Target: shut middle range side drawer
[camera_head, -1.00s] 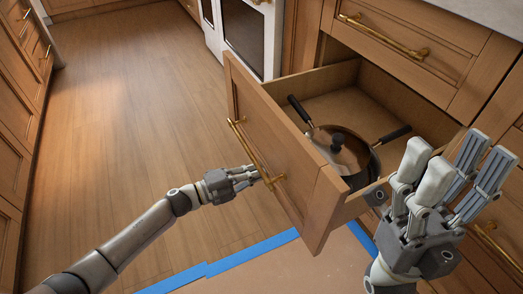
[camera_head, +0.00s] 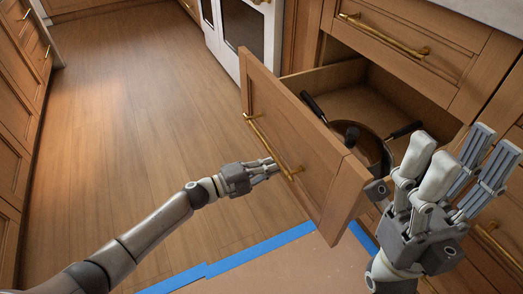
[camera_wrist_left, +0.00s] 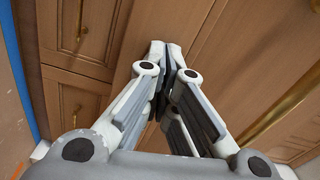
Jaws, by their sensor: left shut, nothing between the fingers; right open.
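The middle drawer (camera_head: 300,150) stands partly pulled out in the head view, its wooden front facing left with a long brass handle (camera_head: 270,145). A pan with dark handles (camera_head: 372,150) lies inside, partly hidden by the drawer front. My left gripper (camera_head: 276,168) is shut and empty, its fingertips at the drawer front near the handle's lower end. The left wrist view shows its closed fingers (camera_wrist_left: 163,55) against wood, with the brass handle to the right. My right gripper (camera_head: 450,165) is open and empty, pointing up beside the drawer's near right side.
A closed upper drawer with a brass handle (camera_head: 385,35) sits above, under the pale countertop (camera_head: 470,20). A white oven (camera_head: 243,35) stands beyond. Blue tape (camera_head: 235,255) marks the floor in front. The wooden floor (camera_head: 130,120) at left is clear.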

